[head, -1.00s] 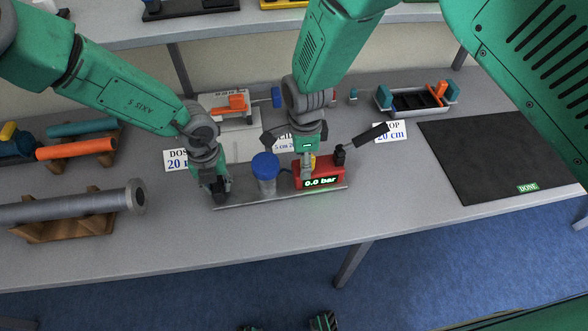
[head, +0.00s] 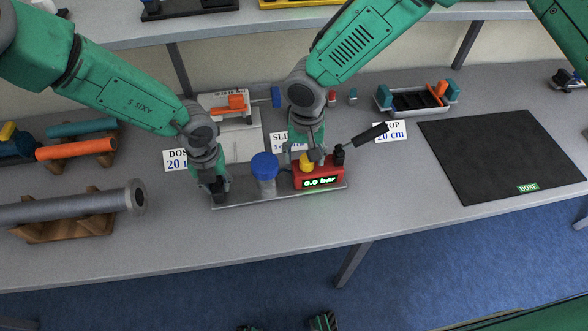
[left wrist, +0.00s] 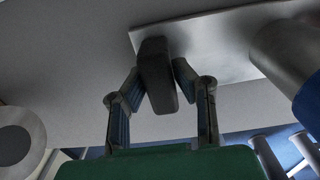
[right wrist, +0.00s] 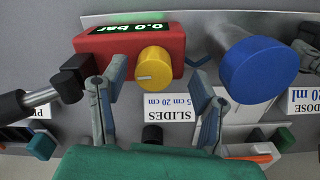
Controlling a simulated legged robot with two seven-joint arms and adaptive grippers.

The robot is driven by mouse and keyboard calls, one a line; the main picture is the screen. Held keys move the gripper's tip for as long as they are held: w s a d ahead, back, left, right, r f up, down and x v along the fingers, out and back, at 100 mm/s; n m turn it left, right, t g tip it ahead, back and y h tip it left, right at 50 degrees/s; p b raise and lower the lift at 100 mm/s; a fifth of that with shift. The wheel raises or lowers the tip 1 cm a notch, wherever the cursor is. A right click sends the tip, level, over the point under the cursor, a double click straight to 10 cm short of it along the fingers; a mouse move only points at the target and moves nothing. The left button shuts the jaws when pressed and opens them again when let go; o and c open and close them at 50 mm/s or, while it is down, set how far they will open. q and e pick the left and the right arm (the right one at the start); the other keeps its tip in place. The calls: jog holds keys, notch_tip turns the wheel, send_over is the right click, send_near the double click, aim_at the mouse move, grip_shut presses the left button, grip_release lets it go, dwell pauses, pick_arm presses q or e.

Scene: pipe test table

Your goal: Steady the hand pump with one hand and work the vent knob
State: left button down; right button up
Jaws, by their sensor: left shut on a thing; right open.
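The hand pump is a red box (head: 321,178) reading "0.0 bar" on a grey base plate (head: 240,196), with a black lever handle (head: 368,137). The yellow vent knob (head: 306,163) shows a pale line in the right wrist view (right wrist: 153,67). My right gripper (head: 306,152) is open at the knob; in the right wrist view its fingers (right wrist: 163,88) are spread to either side, with no clear contact. My left gripper (head: 219,190) is shut on a dark block (left wrist: 157,75) at the plate's left end. The block's lower part shows between the fingers.
A blue-capped cylinder (head: 265,170) stands on the plate between my grippers. Behind are a white stand with an orange part (head: 230,103) and a grey tray (head: 415,111). A flanged pipe (head: 70,207) lies left on a wooden cradle. A black mat (head: 500,155) lies clear at right.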

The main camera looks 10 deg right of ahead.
aim_at(304, 158)
notch_tip(304, 158, up, 11)
jog(key=s+d+f, duration=0.1)
jog(key=s+f, duration=0.3)
jog(key=f, duration=0.1)
jog(key=s+d+f+n+y, duration=0.1)
jog(key=s+f, duration=0.3)
jog(key=s, duration=0.1)
jog(key=s+d+f+g+y, duration=0.1)
jog(key=s+d+f, duration=0.1)
jog(key=s+f, duration=0.3)
jog(key=shift+s+f+n, duration=0.2)
jog(key=shift+f+n, duration=0.1)
jog(key=s+d+f+n+t+h, duration=0.1)
jog(key=s+d, duration=1)
jog(key=s, duration=0.2)
jog(key=shift+d+h, duration=0.3)
jog(key=shift+d, duration=0.05)
